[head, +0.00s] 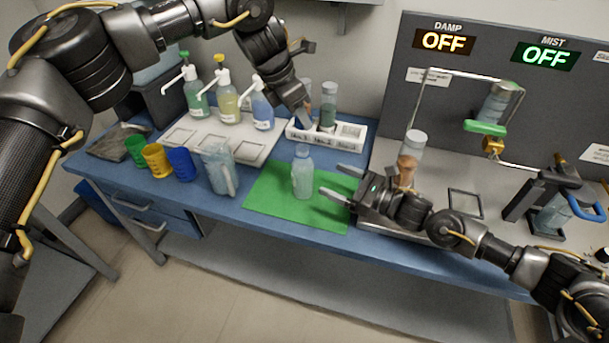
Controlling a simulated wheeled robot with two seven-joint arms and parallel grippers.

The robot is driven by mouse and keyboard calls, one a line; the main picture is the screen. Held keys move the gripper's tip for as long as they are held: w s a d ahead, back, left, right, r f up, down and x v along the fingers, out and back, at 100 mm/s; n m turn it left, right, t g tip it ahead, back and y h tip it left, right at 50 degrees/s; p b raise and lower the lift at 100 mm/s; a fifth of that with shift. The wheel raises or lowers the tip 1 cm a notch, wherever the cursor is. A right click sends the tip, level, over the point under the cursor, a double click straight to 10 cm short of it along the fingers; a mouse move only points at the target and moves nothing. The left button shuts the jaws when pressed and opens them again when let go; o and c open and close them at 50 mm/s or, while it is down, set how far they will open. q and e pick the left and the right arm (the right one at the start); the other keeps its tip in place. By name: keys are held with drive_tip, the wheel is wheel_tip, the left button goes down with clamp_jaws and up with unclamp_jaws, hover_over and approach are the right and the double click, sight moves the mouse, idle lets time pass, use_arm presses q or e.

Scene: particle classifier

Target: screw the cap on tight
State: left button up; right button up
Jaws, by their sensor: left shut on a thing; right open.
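A clear, pale bottle (302,177) stands upright on the green mat (263,200). Its narrow top (302,151) faces up, and I cannot tell whether a cap sits on it. My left gripper (306,117) is at the white rack (350,134), behind the bottle and apart from it. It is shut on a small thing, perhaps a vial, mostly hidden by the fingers. A grey-topped vial (328,106) stands in the rack just right of it. My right gripper (340,182) is open and empty, fingers pointing left toward the bottle, a little right of it.
Three pump bottles (228,104) stand on a tray behind the mat. Green, yellow (156,160) and blue cups and a clear jug (218,170) are left of the mat. A machine with DAMP and MIST signs (445,41) fills the right. The mat's front is clear.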

use_arm(q)
drive_tip(key=shift+s+a+r, duration=0.1)
drive_tip(key=shift+s, duration=0.05)
drive_tip(key=shift+a, duration=0.1)
use_arm(e)
drive_tip(key=x, duration=1.2)
drive_tip(key=shift+a, duration=0.15)
drive_tip(key=c, duration=1.5)
use_arm(q)
hover_over(299, 153)
drive_tip(key=shift+f, duration=2.6)
